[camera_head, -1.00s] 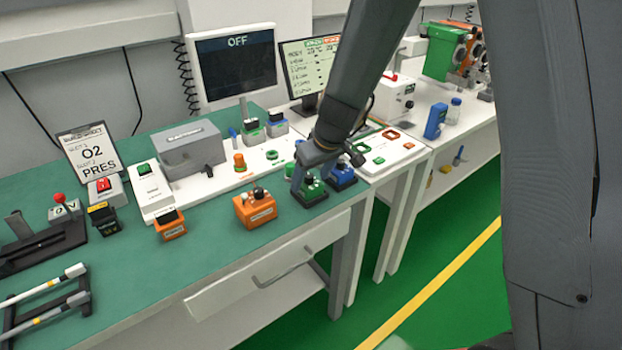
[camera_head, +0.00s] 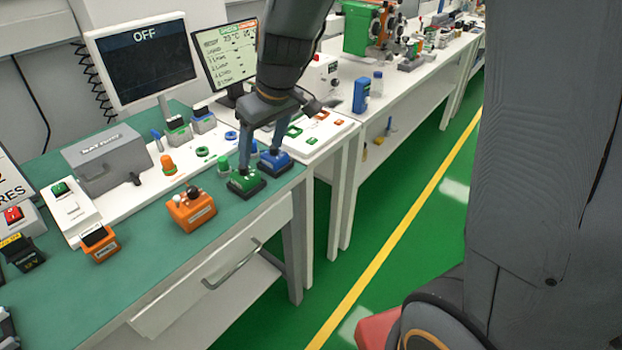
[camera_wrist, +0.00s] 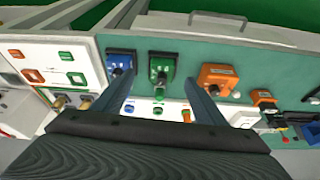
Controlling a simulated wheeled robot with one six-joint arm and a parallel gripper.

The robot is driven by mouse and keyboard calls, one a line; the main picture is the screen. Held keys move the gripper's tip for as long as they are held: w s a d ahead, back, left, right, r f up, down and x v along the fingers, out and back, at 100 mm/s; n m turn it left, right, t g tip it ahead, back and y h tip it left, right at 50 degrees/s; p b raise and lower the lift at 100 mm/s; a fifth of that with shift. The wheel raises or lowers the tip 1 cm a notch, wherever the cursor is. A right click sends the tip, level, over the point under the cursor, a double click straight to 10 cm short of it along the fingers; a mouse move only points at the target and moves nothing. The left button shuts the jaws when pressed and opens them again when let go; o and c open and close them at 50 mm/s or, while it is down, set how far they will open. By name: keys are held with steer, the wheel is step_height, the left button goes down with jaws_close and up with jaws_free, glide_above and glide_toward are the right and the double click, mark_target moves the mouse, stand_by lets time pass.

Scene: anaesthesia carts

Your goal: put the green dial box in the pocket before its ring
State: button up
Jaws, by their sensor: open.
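The green dial box (camera_head: 246,181), with a dark base and a dial on top, stands upright on the teal bench near its front edge. It also shows in the wrist view (camera_wrist: 162,68). My gripper (camera_head: 260,160) is open and points down over the green and blue boxes. In the wrist view my gripper (camera_wrist: 158,82) shows its fingers apart, with the green box between them in the picture. I cannot tell whether a finger touches it. A green ring (camera_head: 202,151) lies on the white board (camera_head: 148,188) behind. I cannot make out the pocket before it.
A blue dial box (camera_head: 273,162) stands close to the right of the green one. An orange box (camera_head: 191,208) stands to the left. A blue ring (camera_head: 231,135) and an orange knob (camera_head: 168,163) are on the board. Bare teal bench lies between orange and green boxes.

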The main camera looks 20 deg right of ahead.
steer(key=s+d+f+m+g+h, duration=0.1)
steer(key=s+d+f+m, duration=0.1)
steer(key=s+d, duration=0.4)
steer(key=s+d+f+m+g+h, duration=0.1)
steer(key=s+d+f+m, duration=0.2)
steer(key=s+d, duration=0.3)
steer(key=s+m, duration=0.1)
steer(key=s, duration=0.3)
steer(key=shift+s, duration=0.25)
steer(key=shift+d, duration=0.1)
